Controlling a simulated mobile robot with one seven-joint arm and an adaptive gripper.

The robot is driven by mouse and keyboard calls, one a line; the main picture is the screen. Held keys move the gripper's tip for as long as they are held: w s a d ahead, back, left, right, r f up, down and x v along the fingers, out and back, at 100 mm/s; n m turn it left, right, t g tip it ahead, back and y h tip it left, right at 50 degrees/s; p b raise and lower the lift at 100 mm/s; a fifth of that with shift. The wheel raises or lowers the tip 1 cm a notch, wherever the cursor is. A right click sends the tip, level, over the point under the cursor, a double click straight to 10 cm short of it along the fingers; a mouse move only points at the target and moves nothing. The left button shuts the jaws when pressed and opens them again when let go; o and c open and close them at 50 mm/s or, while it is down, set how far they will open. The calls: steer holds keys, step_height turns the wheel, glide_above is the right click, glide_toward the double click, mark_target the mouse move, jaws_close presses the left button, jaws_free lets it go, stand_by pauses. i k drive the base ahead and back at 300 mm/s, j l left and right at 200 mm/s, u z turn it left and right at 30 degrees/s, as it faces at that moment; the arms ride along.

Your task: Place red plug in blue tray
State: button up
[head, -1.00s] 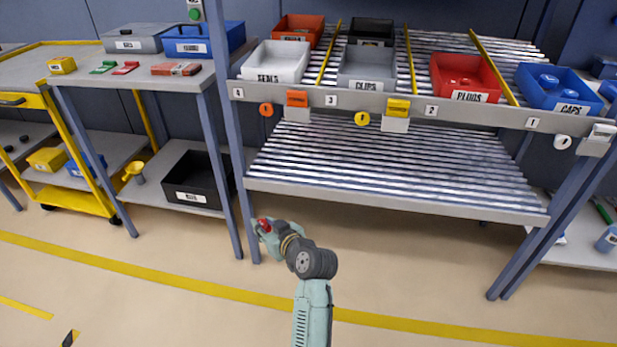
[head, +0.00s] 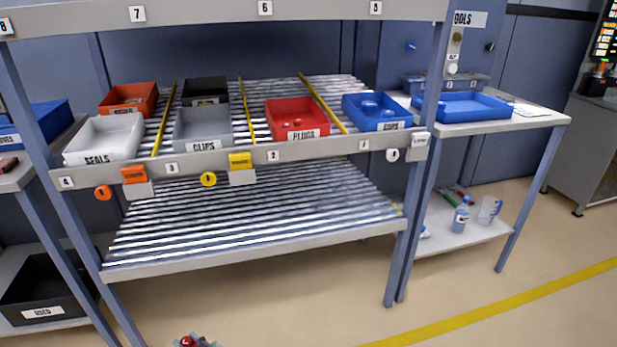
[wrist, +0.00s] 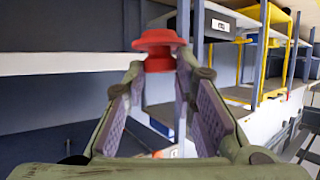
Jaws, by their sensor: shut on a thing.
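The red plug (wrist: 158,62) is held between the fingertips of my gripper (wrist: 160,82) in the wrist view; its wide flanged end stands beyond the tips. In the head view my gripper (head: 198,343) barely shows at the bottom edge, with the red of the plug (head: 187,341) on it. The blue tray (head: 462,108) lies on the side table right of the rack, far from my gripper. It looks shallow and its visible floor is bare.
The rack holds a red PLUGS bin (head: 297,118), a blue CAPS bin (head: 375,112) with blue caps, a grey CLIPS bin (head: 203,128) and a white SEALS bin (head: 104,138). Rack posts (head: 417,190) stand before the side table (head: 520,118). Open floor (head: 480,320) lies front right.

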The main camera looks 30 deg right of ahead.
mark_target(473, 109)
steer(key=l+z, duration=0.25)
steer(key=z, duration=0.2)
steer(key=i+l+z, duration=0.1)
steer(key=z, duration=0.35)
steer(key=i+l+z, duration=0.15)
steer(key=z, duration=0.25)
steer(key=i+l+z, duration=0.15)
steer(key=z, duration=0.3)
steer(key=i+l+z, duration=0.2)
steer(key=z, duration=0.15)
steer(key=i+l+z, duration=0.15)
steer(key=i+z, duration=0.25)
steer(key=i+l+u, duration=0.1)
steer(key=i+u, duration=0.15)
steer(key=i, duration=0.15)
steer(key=i+l+u, duration=0.3)
steer(key=i, duration=0.15)
steer(key=j, duration=0.1)
